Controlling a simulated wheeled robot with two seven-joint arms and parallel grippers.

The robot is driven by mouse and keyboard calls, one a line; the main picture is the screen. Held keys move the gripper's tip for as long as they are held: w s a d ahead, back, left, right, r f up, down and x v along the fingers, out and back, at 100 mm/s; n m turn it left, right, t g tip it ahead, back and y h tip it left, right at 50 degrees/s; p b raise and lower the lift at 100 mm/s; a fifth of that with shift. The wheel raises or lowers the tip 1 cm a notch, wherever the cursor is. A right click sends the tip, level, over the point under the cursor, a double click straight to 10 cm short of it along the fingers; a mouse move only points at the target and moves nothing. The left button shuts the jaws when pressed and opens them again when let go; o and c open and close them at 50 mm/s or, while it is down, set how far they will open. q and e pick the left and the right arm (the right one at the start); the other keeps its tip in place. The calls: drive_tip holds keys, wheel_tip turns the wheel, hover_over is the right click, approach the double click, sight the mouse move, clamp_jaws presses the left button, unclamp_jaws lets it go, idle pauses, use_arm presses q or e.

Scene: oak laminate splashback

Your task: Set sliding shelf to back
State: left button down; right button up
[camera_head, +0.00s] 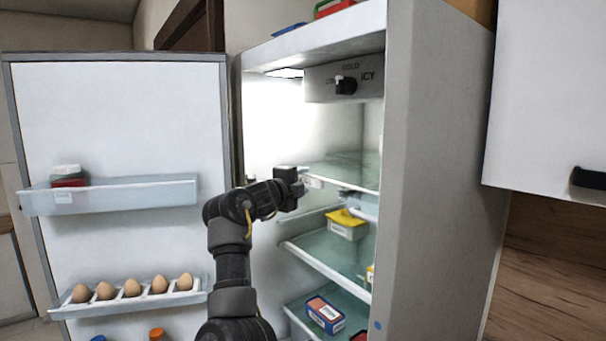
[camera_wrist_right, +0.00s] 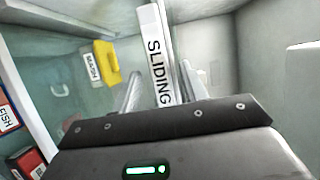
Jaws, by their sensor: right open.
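The sliding shelf (camera_head: 345,172) is the upper glass shelf inside the open fridge, with a white front edge. In the right wrist view its white edge strip (camera_wrist_right: 157,55) reads "SLIDING" and runs between my fingers. My right gripper (camera_head: 292,184) is at the left end of this front edge. Its fingers are open, one on each side of the strip; I cannot tell whether they touch it. The shelf's far part is partly hidden by the fridge's side wall. My left gripper is not in view.
The fridge door (camera_head: 125,130) stands open at left, with eggs (camera_head: 132,288) in a door rack. A yellow-lidded box (camera_head: 347,223) sits on the shelf below. A blue and red box (camera_head: 325,314) is lower down. The fridge side wall (camera_head: 435,170) bounds the right.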

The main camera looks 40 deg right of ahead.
drive_tip(key=shift+w+d, duration=0.1)
drive_tip(key=shift+d, duration=0.2)
drive_tip(key=shift+c, duration=0.3)
